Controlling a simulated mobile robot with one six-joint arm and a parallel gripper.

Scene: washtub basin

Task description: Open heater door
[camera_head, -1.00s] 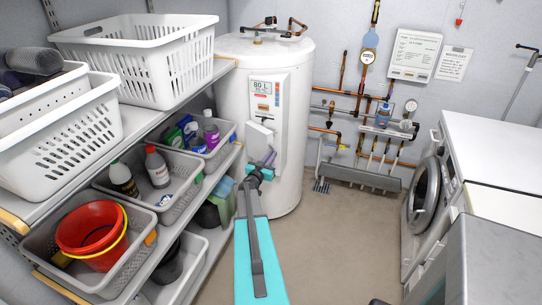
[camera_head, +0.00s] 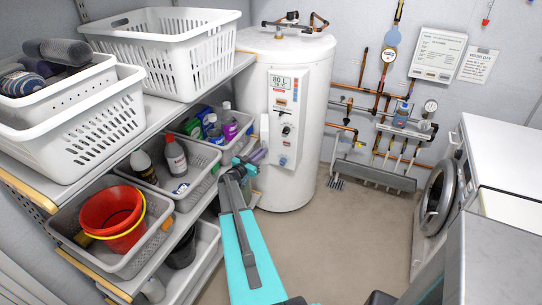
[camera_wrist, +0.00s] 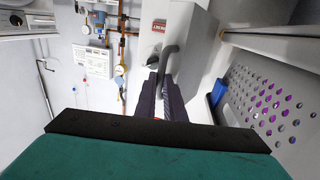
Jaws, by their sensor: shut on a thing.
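The white water heater (camera_head: 312,90) stands against the back wall, with a display and knobs on its front panel. My gripper (camera_head: 259,155) is at the door's lower part. My gripper's dark fingers (camera_wrist: 163,98) are shut on this handle.
Shelves on the left, close to my arm, hold white baskets (camera_head: 165,50), grey bins and a red bucket (camera_head: 112,218). A washing machine (camera_head: 440,195) stands at the right. Pipes (camera_head: 390,120) line the back wall. The middle floor (camera_head: 340,240) is clear.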

